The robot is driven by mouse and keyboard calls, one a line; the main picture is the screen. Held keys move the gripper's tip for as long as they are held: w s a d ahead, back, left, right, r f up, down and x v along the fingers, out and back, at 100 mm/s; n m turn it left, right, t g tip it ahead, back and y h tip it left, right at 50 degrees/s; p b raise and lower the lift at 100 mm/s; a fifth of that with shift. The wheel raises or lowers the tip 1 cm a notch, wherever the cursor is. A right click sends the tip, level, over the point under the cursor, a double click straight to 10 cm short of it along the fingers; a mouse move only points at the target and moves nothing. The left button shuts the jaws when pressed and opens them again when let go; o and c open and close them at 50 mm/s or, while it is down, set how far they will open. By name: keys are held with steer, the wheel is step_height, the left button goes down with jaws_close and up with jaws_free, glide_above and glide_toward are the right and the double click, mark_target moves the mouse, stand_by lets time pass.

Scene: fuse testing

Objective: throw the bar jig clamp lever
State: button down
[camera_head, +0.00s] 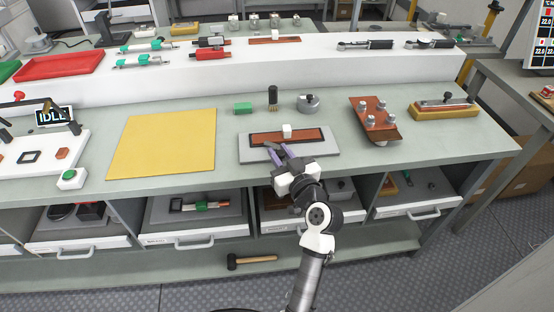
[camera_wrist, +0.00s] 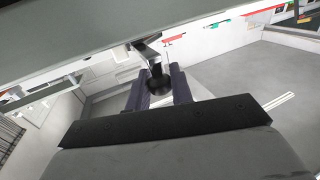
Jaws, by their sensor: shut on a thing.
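The bar jig appears to be the grey plate (camera_head: 325,153) on the bench, with a brown bar (camera_head: 312,137) in a dark frame and a small white block (camera_head: 287,131) on top. My gripper (camera_head: 279,147) is at the front edge of this plate, its purple-grey fingers pointing toward the bar. In the wrist view, my gripper (camera_wrist: 160,84) has its fingers on either side of the black knob of the clamp lever (camera_wrist: 155,76) and is shut on it. A bent dark arm with a bright edge runs up from the knob. The lever is not distinguishable in the head view.
A green block (camera_head: 243,108), a brush (camera_head: 273,98) and a round grey part (camera_head: 308,103) stand behind the plate. A copper-coloured fixture (camera_head: 372,115) is to its right. A bare yellow mat (camera_head: 160,143) lies to the left. Open drawers (camera_head: 195,225) jut out below the bench.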

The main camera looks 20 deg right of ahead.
steer(key=n+y, duration=0.1)
steer(key=y, duration=0.1)
steer(key=d+n+y+b, duration=0.1)
steer(key=shift+s+d+y, duration=0.15)
steer(key=shift+d+y, duration=0.15)
steer(key=shift+y, duration=0.1)
steer(key=n+g+y, duration=0.1)
steer(key=d+n+g+y+b, duration=0.1)
steer(key=y, duration=0.1)
steer(key=n+y+b, duration=0.1)
steer(key=shift+d+n+g+y, duration=0.25)
steer(key=shift+n+g+y, duration=0.15)
steer(key=shift+d+n+g+y+b, duration=0.15)
steer(key=shift+n+g+y+b, duration=0.2)
steer(key=shift+n+y, duration=0.2)
steer(key=shift+g+y, duration=0.25)
steer(key=shift+y, duration=0.1)
steer(key=c, duration=1.3)
jaws_free()
steer(key=shift+o, duration=0.2)
steer(key=b+v, duration=0.3)
steer(key=v, duration=1)
steer(key=shift+s+d, duration=0.2)
